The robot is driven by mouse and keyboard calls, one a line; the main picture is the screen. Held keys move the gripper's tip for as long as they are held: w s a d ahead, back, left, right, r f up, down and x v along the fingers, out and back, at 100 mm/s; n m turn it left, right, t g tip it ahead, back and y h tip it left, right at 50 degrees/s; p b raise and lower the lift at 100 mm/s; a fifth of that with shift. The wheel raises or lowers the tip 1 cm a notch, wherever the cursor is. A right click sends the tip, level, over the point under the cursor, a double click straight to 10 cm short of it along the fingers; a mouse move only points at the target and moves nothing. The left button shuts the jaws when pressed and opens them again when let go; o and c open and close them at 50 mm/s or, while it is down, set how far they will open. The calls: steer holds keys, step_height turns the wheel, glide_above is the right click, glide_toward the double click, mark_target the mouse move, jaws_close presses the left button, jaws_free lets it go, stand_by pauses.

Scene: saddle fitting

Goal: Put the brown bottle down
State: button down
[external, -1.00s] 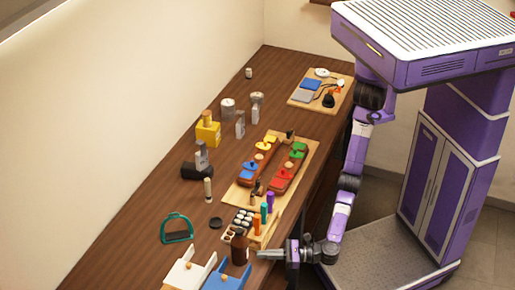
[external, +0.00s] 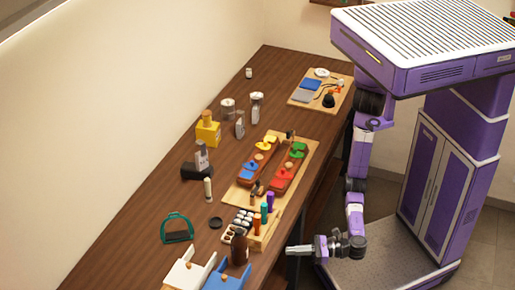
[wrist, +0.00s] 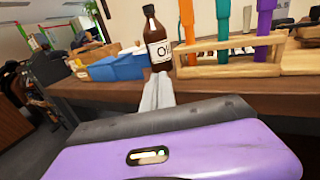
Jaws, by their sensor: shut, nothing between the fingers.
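The brown bottle (external: 239,251) stands upright at the front edge of the wooden table, beside the rack of coloured tubes. In the wrist view the bottle (wrist: 157,36) shows a dark cap and a white label with part of its lettering visible. My gripper (external: 289,249) is off the table's front edge, to the right of the bottle and clear of it. In the wrist view my gripper's fingers (wrist: 157,92) are together, with nothing between them, and point toward the bottle's base.
A wooden rack (wrist: 225,70) with orange, teal and purple tubes stands right of the bottle in the wrist view. A blue bin (external: 227,279) and a white bin (external: 188,274) are close by.

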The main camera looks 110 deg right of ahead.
steer(key=p, duration=0.1)
glide_toward(246, 250)
steer(key=w+d+f, duration=0.2)
steer(key=w, duration=0.1)
steer(key=w+d+f, duration=0.1)
steer(key=d, duration=0.1)
steer(key=shift+w+d+f, duration=0.15)
steer(key=shift+w+f, duration=0.1)
steer(key=shift+w, duration=0.15)
steer(key=x, duration=0.3)
steer(key=shift+w+d+r, duration=0.2)
steer(key=shift+w+d, duration=0.15)
steer(key=shift+w, duration=0.1)
steer(key=shift+f+b+v, duration=0.2)
steer(key=shift+b+v, duration=0.1)
steer(key=shift+v, duration=4.1)
steer(key=shift+w, duration=0.1)
